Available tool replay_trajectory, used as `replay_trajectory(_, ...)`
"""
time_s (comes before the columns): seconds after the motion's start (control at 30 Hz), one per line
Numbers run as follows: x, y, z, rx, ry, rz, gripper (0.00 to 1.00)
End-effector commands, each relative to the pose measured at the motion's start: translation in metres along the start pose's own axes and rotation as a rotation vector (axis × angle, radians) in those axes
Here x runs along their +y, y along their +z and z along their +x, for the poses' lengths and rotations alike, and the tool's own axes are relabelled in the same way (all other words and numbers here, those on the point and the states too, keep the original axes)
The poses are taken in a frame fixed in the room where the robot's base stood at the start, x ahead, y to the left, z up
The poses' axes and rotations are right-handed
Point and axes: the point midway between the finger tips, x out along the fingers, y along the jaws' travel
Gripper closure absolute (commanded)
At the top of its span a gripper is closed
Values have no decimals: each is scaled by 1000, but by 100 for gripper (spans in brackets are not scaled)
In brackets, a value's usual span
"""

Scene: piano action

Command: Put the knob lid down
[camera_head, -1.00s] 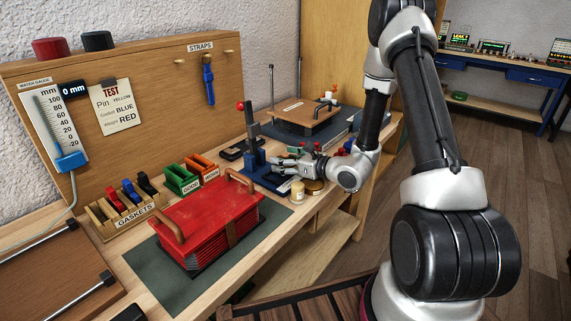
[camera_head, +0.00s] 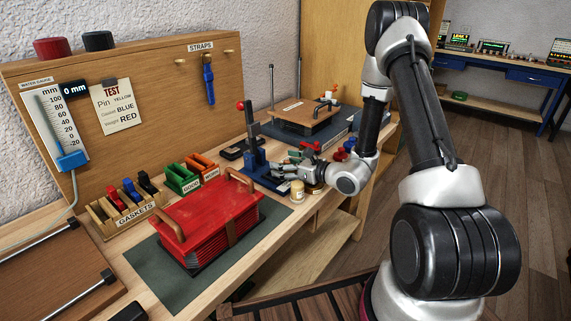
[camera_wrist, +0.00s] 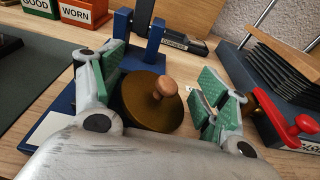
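The knob lid (camera_wrist: 150,104), a round brass-brown disc with a wooden knob, shows in the wrist view between my spread fingers. It lies tilted in the picture, in front of the blue stand (camera_wrist: 143,40). My gripper (camera_wrist: 163,85) is open, with one green-padded finger left of the lid and the other right of it. The pads appear apart from the knob. In the head view my gripper (camera_head: 288,168) is low over the bench beside the blue stand, and its fingers hide part of that area. I cannot tell what the lid rests on.
A cream cylinder (camera_head: 297,189) and a brass round piece (camera_head: 315,189) stand by the bench's front edge, close to my gripper. The red bellows block (camera_head: 208,218), gasket rack (camera_head: 122,206) and GOOD and WORN bins (camera_head: 183,178) are to the left. A red-handled part (camera_wrist: 290,125) is at right.

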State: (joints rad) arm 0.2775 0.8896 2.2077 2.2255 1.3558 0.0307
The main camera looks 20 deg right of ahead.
Motion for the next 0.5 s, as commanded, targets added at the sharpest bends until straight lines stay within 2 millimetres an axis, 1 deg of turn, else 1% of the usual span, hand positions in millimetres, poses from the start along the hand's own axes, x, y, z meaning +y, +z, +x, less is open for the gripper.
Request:
replay_trajectory(0.03, 2, -10, -1, 22, 1, 10, 24)
replay_trajectory(0.2, 2, -10, -1, 23, 1, 11, 24)
replay_trajectory(0.33, 3, -6, -2, 23, 1, 11, 24)
replay_trajectory(0.4, 3, 1, -3, 22, 1, 10, 24)
replay_trajectory(0.43, 2, 5, -5, 21, 1, 9, 24)
replay_trajectory(0.5, 1, 3, -20, 22, -2, 13, 24)
